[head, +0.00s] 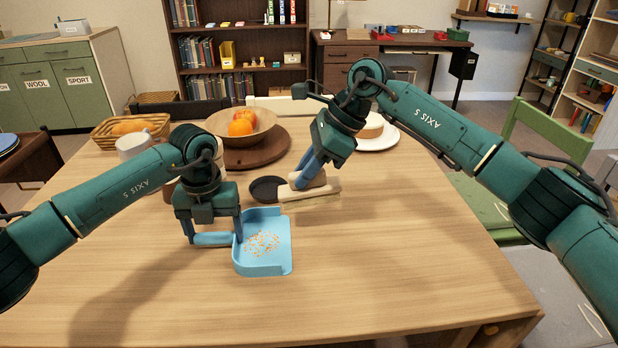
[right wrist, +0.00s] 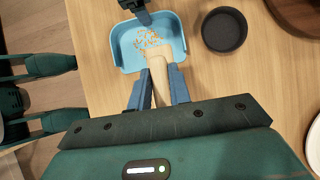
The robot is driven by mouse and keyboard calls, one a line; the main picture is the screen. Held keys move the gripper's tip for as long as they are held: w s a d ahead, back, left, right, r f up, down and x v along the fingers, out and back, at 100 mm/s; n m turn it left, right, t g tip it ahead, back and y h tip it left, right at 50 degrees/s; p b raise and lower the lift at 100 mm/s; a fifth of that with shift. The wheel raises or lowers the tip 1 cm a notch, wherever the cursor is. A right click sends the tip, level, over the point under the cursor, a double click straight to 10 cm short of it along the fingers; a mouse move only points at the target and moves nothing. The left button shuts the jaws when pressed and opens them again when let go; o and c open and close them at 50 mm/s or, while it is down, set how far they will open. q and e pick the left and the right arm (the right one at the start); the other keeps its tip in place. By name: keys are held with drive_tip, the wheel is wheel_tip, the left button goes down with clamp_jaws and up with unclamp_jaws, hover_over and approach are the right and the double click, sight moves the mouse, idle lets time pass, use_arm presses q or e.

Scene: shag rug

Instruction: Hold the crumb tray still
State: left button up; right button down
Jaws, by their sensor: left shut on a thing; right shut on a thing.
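The light-blue crumb tray (head: 284,258) sits on the wooden table, with a scatter of small orange crumbs (head: 262,243) on its floor. My left gripper (head: 214,236) is at the tray's left side and is shut on it by its handle side; the exact contact is partly hidden. My right gripper (head: 312,178) is shut on a pale wooden brush (head: 322,190), held behind and right of the tray, above the table. In the right wrist view the brush (right wrist: 158,75) lies between the fingers, its end overlapping the edge of the tray (right wrist: 177,45).
A small dark round dish (head: 266,189) stands just behind the tray. Further back are a wooden fruit bowl (head: 262,135) on a round board, a bread basket (head: 105,138), a white mug (head: 134,148) and a white plate (head: 385,143). The table's front and right are clear.

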use_arm(q)
drive_tip(key=o, duration=1.1)
